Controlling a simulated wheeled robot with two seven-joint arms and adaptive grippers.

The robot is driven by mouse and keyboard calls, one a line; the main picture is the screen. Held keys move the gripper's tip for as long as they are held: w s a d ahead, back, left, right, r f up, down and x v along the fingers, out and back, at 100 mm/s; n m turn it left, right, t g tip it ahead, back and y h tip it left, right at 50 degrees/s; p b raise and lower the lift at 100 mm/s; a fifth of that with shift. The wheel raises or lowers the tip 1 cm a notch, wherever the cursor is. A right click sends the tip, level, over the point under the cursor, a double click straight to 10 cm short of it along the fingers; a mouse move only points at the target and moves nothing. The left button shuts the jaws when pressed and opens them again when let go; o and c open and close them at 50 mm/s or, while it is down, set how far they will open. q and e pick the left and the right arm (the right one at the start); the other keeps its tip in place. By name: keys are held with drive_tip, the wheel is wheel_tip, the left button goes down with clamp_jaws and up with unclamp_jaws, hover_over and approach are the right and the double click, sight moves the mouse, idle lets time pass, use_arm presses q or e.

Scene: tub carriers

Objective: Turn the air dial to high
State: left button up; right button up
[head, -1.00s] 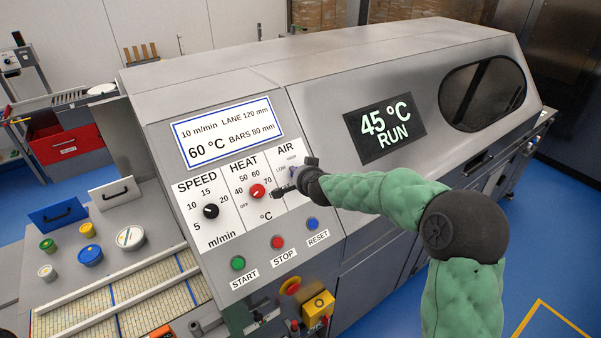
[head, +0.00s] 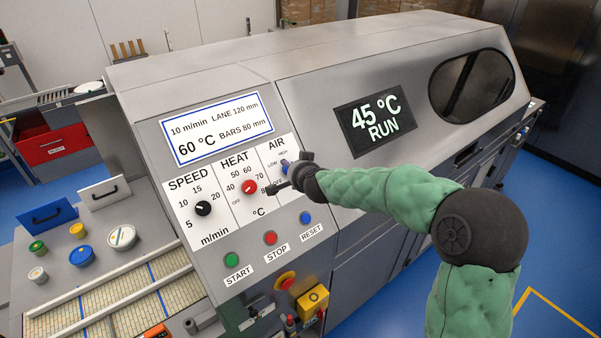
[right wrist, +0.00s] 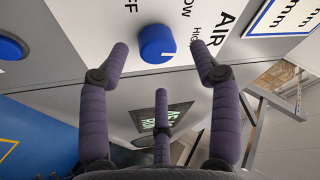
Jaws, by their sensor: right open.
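The air dial (right wrist: 157,44) is a round blue knob with a white mark, which lies toward its lower right edge in the right wrist view. The printed word HIGH is to the right of it, LOW above right and OFF above left; I cannot tell exactly which label the mark meets. My right gripper (right wrist: 158,58) is open, its fingers on either side of the dial with gaps. In the head view my right gripper (head: 283,176) is in front of the AIR section of the control panel (head: 227,208) and hides most of the dial. My left gripper is out of view.
The red heat dial (head: 249,187) is close to the left of my right gripper, with the black speed dial (head: 203,208) beyond. The green start (head: 232,260), red stop (head: 270,238) and blue reset (head: 305,218) buttons are below. A display (head: 375,119) reads 45 °C RUN.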

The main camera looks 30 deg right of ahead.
drive_tip(key=v, duration=0.8)
drive_tip(key=shift+s+r, duration=0.25)
drive_tip(key=shift+s, duration=0.05)
